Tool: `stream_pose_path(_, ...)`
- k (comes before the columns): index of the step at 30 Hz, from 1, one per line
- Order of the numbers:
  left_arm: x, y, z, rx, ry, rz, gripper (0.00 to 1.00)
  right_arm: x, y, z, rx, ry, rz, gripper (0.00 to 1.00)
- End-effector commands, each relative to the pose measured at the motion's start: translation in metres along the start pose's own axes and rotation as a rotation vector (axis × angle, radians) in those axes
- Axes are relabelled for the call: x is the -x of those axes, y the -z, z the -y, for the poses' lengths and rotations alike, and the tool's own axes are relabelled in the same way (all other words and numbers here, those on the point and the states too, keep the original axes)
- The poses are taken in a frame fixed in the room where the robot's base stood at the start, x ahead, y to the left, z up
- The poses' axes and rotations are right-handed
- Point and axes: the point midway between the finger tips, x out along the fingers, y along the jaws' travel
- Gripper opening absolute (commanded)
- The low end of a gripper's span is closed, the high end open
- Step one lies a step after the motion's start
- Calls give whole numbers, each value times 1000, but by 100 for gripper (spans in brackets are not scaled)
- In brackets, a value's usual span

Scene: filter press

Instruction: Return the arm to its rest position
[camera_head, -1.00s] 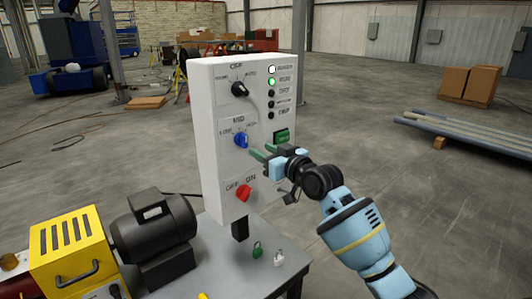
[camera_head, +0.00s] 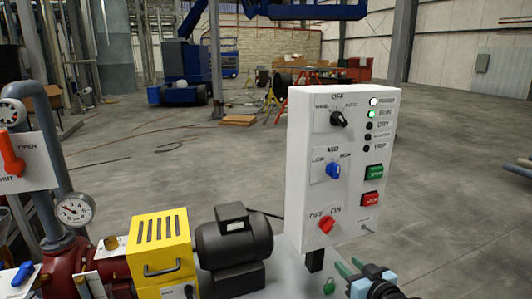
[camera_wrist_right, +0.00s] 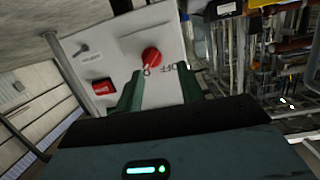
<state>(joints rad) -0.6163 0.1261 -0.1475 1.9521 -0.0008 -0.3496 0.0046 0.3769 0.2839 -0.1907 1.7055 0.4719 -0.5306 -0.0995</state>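My right gripper (camera_head: 350,266) is at the lower right of the head view, below the front of the white control box (camera_head: 300,160). Its two green fingers are apart with nothing between them. In the right wrist view the open gripper (camera_wrist_right: 160,74) points at the box face, with the red OFF/ON knob (camera_wrist_right: 151,56) beyond the fingertips and apart from them. The head view also shows this red knob (camera_head: 326,225), the blue knob (camera_head: 333,171) and the black knob (camera_head: 338,119). The white and green lamps (camera_head: 372,113) are lit. My left gripper is out of view.
A red-handled valve (camera_head: 12,153) is far left. Floor right of the box is clear.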

Motion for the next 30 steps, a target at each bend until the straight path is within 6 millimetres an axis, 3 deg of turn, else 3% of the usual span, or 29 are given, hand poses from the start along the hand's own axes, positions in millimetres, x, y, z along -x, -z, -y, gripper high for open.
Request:
stream_pose_path(1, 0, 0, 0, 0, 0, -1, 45, 12, -33, 8, -10, -6, 37, 38)
stream_pose_path(6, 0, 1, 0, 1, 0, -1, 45, 56, -122, 30, -22, -30, 143, 38)
stream_pose_path(11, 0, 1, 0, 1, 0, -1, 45, 110, -195, 53, -31, -53, 243, 38)
stream_pose_path(15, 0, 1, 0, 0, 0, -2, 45, 165, -248, 74, -35, -71, 331, 38)
stream_pose_path(19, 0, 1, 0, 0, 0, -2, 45, 217, -286, 93, -35, -86, 408, 38)
stream_pose_path(24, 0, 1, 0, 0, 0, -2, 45, 268, -314, 110, -31, -99, 478, 38)
stream_pose_path(30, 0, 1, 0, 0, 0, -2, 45, 290, -324, 117, -27, -104, 509, 38)
